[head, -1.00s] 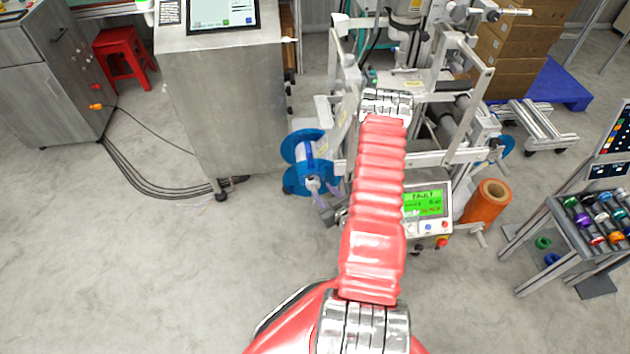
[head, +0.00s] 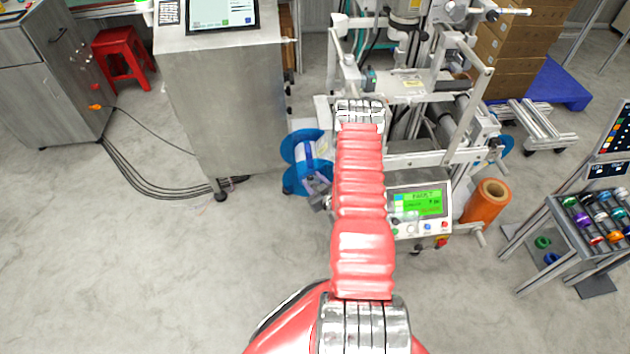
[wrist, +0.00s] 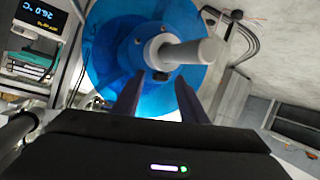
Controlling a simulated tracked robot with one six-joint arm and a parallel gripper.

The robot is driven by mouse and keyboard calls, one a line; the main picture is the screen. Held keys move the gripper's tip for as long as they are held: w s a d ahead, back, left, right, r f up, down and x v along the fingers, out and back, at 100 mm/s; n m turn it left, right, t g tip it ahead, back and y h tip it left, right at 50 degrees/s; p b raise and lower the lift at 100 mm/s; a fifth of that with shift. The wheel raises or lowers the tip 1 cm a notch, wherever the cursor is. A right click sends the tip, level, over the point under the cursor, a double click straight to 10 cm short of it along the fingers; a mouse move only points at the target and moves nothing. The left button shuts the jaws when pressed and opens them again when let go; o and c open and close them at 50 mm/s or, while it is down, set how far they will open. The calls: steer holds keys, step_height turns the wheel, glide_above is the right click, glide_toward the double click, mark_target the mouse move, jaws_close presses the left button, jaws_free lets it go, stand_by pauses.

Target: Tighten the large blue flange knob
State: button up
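The large blue flange (head: 303,146) is on the left side of the machine in the head view. In the wrist view the blue flange (wrist: 105,55) fills the upper middle. A grey hub (wrist: 150,48) with a light grey shaft (wrist: 195,53) sits at its centre. A small dark knob (wrist: 161,76) shows on the hub's lower side. My gripper (wrist: 160,84) is open, with its two dark fingers apart below the hub and the small knob between them in the picture. Contact cannot be told. In the head view my gripper (head: 316,186) is beside the flange, partly hidden by my arm.
The machine's control box with a green screen (head: 418,203) is right of my arm. An orange roll (head: 486,200) stands farther right. A steel cabinet (head: 225,100) is behind and left of the flange. Black cables (head: 150,188) lie on the floor. The front left floor is clear.

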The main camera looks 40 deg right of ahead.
steer(key=shift+c, duration=0.6)
jaws_close()
steer(key=shift+a+h, duration=0.15)
steer(key=shift+h, duration=0.15)
steer(key=shift+w+a+m+h, duration=0.15)
steer(key=shift+m+h, duration=0.15)
steer(key=shift+m, duration=0.2)
steer(key=shift+w+a+f+m+g+h, duration=0.15)
steer(key=shift+m+g+h, duration=0.2)
steer(key=shift+m+h, duration=0.35)
steer(key=shift+s+a+r+m+g+h, duration=0.1)
steer(key=shift+m+g+h, duration=0.35)
steer(key=shift+h, duration=0.35)
